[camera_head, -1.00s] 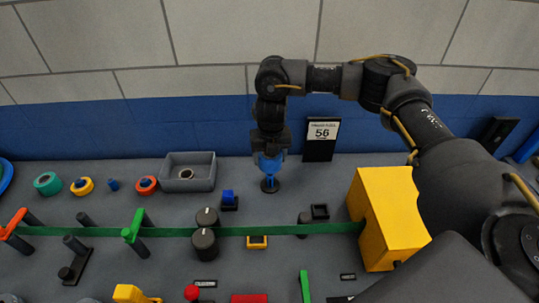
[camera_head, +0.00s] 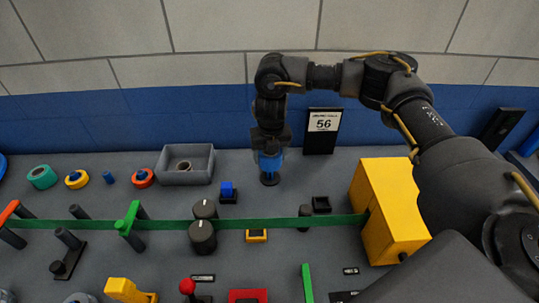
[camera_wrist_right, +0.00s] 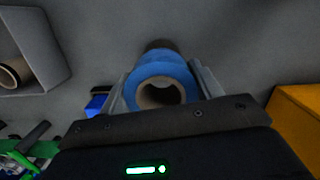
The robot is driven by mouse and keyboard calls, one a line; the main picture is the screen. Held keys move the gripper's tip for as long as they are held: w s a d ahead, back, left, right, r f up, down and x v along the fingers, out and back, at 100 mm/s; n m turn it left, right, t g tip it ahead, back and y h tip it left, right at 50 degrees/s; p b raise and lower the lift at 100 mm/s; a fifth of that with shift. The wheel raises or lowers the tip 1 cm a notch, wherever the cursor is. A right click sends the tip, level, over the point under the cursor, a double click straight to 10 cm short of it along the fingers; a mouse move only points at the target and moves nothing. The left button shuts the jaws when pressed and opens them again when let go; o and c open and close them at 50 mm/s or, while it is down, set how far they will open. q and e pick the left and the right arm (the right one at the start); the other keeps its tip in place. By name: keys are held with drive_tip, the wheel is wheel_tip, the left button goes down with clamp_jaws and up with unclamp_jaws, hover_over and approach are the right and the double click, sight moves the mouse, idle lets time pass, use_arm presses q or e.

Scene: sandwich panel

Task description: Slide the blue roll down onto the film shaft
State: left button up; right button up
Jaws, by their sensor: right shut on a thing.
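The blue roll (camera_head: 269,165) is held upright in my right gripper (camera_head: 270,155), at the back of the panel. The film shaft's dark round base (camera_head: 269,181) shows just under the roll. In the right wrist view the blue roll (camera_wrist_right: 160,72) has a brown hollow core and sits between the two fingers of my right gripper (camera_wrist_right: 162,88). A dark rounded part (camera_wrist_right: 159,44) shows past the roll's far edge. The shaft's post is hidden, so I cannot tell how far it is inside the core. My left gripper is not in view.
A grey bin (camera_head: 186,165) with a brown core stands left of the roll. A green band (camera_head: 275,222) runs across in front to a yellow box (camera_head: 388,212). A sign reading 56 (camera_head: 323,125) stands right behind.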

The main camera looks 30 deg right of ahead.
drive_tip(key=shift+w, duration=0.15)
drive_tip(key=shift+f, duration=0.1)
idle(0.4)
drive_tip(key=shift+f+b, duration=0.4)
drive_tip(key=shift+f, duration=0.35)
drive_tip(key=shift+f, duration=0.2)
drive_tip(key=shift+f+b, duration=1.2)
drive_tip(key=shift+f, duration=0.85)
drive_tip(key=o, duration=1.1)
drive_tip(key=shift+r, duration=0.15)
